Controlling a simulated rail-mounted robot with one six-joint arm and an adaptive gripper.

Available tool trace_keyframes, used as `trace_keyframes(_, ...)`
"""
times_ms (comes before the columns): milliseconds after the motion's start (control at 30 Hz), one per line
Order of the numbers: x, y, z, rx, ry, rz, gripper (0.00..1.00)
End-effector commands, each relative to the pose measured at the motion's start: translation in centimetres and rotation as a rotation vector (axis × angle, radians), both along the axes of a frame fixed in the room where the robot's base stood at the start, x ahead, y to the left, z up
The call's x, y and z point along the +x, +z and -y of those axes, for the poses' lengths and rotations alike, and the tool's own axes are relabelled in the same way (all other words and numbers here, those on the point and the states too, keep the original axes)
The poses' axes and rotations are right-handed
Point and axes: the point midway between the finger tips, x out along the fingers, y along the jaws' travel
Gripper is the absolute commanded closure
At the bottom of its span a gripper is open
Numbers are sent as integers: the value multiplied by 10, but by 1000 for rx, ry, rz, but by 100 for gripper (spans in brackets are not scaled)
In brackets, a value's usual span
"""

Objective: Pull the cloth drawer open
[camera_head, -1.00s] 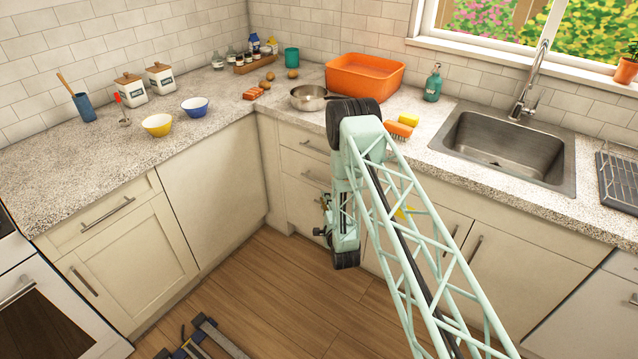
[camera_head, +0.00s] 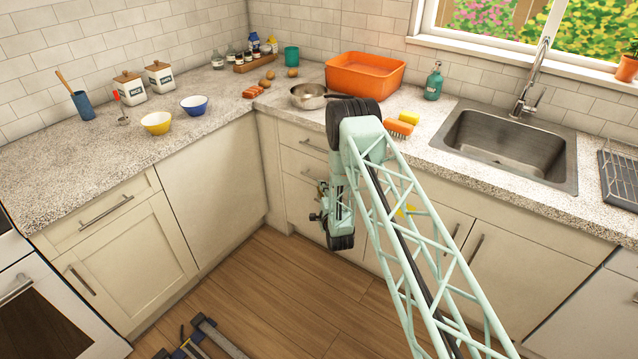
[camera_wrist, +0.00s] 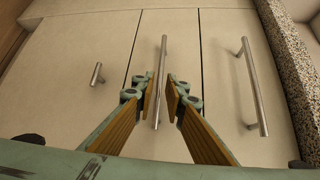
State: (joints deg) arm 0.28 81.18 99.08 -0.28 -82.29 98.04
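A stack of cream drawers stands in the corner below the counter; no label shows which is the cloth drawer. In the wrist view, turned sideways, the middle drawer front (camera_wrist: 146,60) has a long bar handle (camera_wrist: 162,60). My gripper (camera_wrist: 161,92) is open, with one finger on each side of this handle and a gap to it. I cannot tell whether the fingertips reach past the bar. In the head view my gripper (camera_head: 316,216) is small beside the drawer fronts (camera_head: 303,190), which look shut. My arm hides part of them.
In the wrist view a top drawer handle (camera_wrist: 254,88) lies to the right, near the counter edge (camera_wrist: 290,70). A short lower handle (camera_wrist: 97,74) lies to the left. The wooden floor (camera_head: 285,285) before the drawers is clear.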

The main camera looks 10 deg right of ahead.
Motion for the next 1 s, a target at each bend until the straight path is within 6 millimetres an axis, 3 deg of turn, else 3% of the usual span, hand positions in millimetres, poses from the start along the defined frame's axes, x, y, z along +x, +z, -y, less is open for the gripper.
trace_keyframes(200,29,-4,0,0,0,2,88)
trace_keyframes(500,54,-7,0,0,0,2,88)
trace_keyframes(933,59,-8,0,0,0,0,88)
trace_keyframes(1000,59,-8,0,0,0,0,93)
